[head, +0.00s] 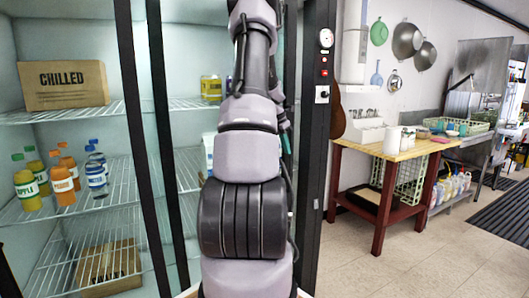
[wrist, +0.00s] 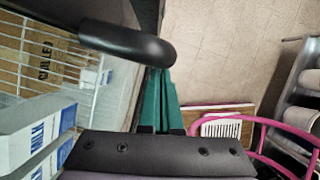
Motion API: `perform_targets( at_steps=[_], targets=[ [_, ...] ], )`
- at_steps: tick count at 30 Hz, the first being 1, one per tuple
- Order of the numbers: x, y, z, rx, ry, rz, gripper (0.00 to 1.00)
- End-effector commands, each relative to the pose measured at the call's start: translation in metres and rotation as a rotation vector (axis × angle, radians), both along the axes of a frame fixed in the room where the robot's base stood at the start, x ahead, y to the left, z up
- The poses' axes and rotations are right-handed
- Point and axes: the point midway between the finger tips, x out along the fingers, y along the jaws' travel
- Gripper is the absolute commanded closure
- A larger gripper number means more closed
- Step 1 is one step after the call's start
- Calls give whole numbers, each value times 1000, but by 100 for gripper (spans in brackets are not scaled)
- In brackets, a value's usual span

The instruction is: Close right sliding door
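The chilled cabinet fills the left of the head view. Two dark upright door-frame bars stand near its middle, the left bar (head: 141,140) and the right bar (head: 170,140). Which one edges the right sliding door is unclear. The right part, between the right bar and the dark right post (head: 317,130), is largely hidden by my arm. My gripper (wrist: 163,85) has teal fingers close together in the wrist view. A black rounded bar (wrist: 125,42) covers their tips, so any contact is hidden. A bit of teal finger shows right of my arm in the head view.
Wire shelves hold a CHILLED box (head: 63,85), several bottles (head: 62,180) and a lower carton (head: 107,265). White-and-blue cartons (wrist: 35,130) sit left of my gripper. A wooden-topped table (head: 395,148) stands right of the cabinet. Tiled floor (head: 430,265) is clear in front.

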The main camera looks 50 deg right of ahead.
Motion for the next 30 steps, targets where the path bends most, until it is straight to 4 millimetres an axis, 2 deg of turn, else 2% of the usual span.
perform_targets(
  at_steps=[1, 3, 10, 17, 30],
  targets=[
    [-6, -15, 0, -1, 0, -6, 100],
    [-11, -31, -1, -1, 0, -4, 100],
    [-22, -66, 0, 0, -1, -3, 100],
    [-25, -78, 0, 0, -1, 0, 100],
    [-25, -80, 1, -5, 0, 1, 100]
  ],
)
